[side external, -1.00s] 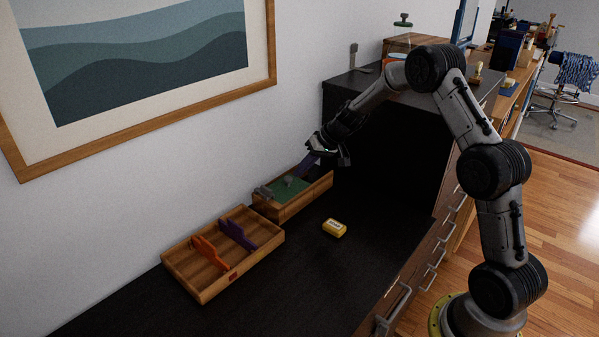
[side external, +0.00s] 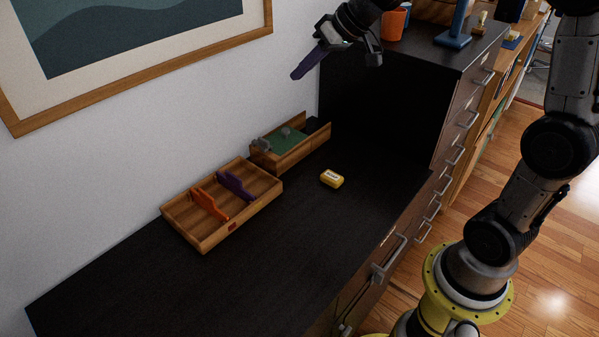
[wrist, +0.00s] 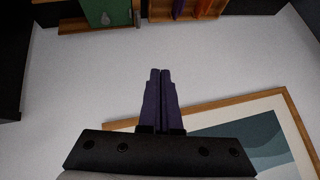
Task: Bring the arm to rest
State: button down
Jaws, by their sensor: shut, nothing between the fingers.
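My gripper (side external: 297,74) is raised high in front of the wall, well above and apart from the dark desk top (side external: 290,240). Its long purple fingers point down and to the left in the side view. In the wrist view the fingers (wrist: 160,73) lie together, shut, with nothing between them. My arm reaches in from the right, and part of it is cut off by the top of the side view.
A wooden tray (side external: 200,242) holds an orange and a purple piece. Behind it is a wooden box with a green inside (side external: 288,143). A yellow block (side external: 332,179) lies on the desk. A dark cabinet (side external: 400,110) stands right; a framed picture (side external: 150,78) hangs on the wall.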

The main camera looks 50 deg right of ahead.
jog(key=s+a+r+n, duration=0.15)
jog(key=s+a, duration=0.25)
jog(key=s, duration=0.4)
jog(key=s+a+r+n, duration=0.1)
jog(key=s+a+r, duration=0.15)
jog(key=s, duration=0.55)
jog(key=s+d+f+m+g+h, duration=0.2)
jog(key=s+f+h, duration=0.1)
jog(key=s+f, duration=0.6)
jog(key=s, duration=0.4)
jog(key=shift+d, duration=0.2)
jog(key=shift+r, duration=0.1)
